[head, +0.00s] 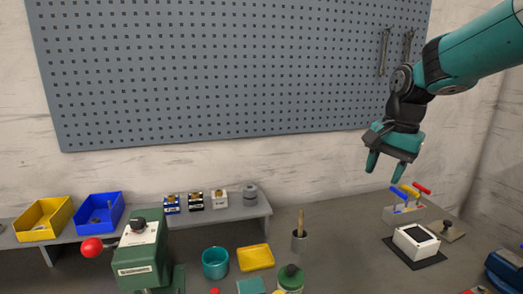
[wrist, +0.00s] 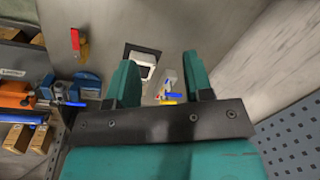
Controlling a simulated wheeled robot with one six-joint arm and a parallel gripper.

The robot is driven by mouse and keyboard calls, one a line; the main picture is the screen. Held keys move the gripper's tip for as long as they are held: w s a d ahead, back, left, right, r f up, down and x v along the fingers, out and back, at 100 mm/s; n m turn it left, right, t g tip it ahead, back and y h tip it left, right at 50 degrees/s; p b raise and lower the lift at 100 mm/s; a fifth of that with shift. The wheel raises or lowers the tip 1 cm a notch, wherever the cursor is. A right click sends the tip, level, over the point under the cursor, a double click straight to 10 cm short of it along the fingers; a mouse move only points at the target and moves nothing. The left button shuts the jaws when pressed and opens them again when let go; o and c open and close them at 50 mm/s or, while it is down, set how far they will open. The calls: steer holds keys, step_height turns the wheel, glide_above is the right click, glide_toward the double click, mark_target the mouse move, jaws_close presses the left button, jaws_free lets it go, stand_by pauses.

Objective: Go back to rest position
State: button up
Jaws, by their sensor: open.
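My gripper (head: 384,174) is open and empty, raised in the air at the right in the head view. It hangs above the bench, near the grey block with blue, yellow and red levers (head: 405,211). In the wrist view the two teal fingers of my gripper (wrist: 162,82) stand apart with nothing held between them. Beyond them the wrist view shows the white box on its black mat (wrist: 156,53) and part of the levers, with the lower part hidden by the gripper.
A green machine with a red knob (head: 140,255) stands at the front left. Yellow (head: 44,221) and blue bins (head: 98,213) sit on the shelf. A teal cup (head: 215,263) and yellow tray (head: 256,257) stand mid-bench. A pegboard (head: 230,70) covers the back wall.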

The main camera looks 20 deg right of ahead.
steer(key=s+a+f+n+y, duration=0.1)
steer(key=s+a+n, duration=0.8)
steer(key=a, duration=0.3)
steer(key=s+a+f+n+g+y, duration=0.1)
steer(key=s+a+f+n+y, duration=0.1)
steer(key=s+a+n, duration=0.8)
steer(key=shift+s+a+f, duration=0.25)
steer(key=shift+s+a, duration=0.25)
steer(key=shift+a, duration=0.75)
